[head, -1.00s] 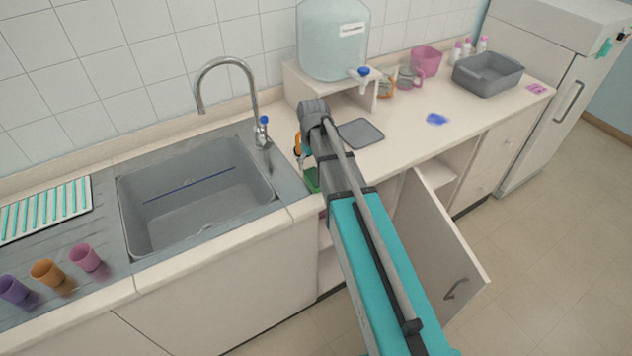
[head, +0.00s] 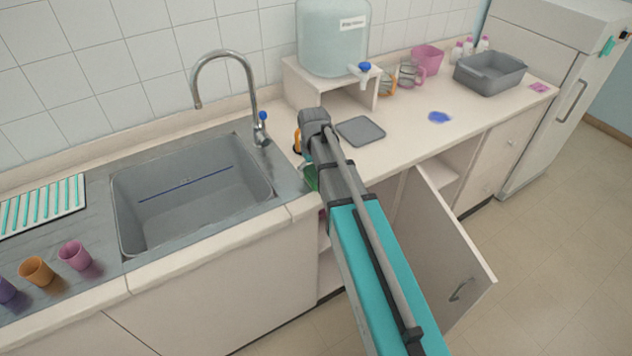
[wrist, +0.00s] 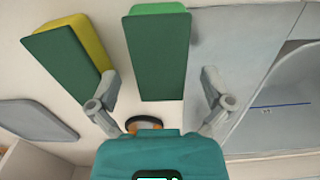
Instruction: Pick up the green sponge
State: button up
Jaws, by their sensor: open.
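In the wrist view the green sponge (wrist: 159,55) has a dark green broad face and a bright green edge. It lies between the two spread fingers of my gripper (wrist: 161,80), with a gap on each side. My gripper is open and empty. A second sponge, yellow and dark green (wrist: 65,58), is to the left, close to the left finger. In the head view a bit of green (head: 310,178) shows beside my arm, probably a sponge. My arm hides most of that area and my fingers there.
The sink (head: 190,205) with its faucet (head: 250,95) is left of my arm. A grey board (head: 360,131) lies to the right on the counter. An orange ring-like object (wrist: 145,123) is near my gripper. A cabinet door (head: 440,240) stands open below.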

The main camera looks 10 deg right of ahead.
jog(key=shift+f, duration=0.5)
jog(key=c, duration=0.8)
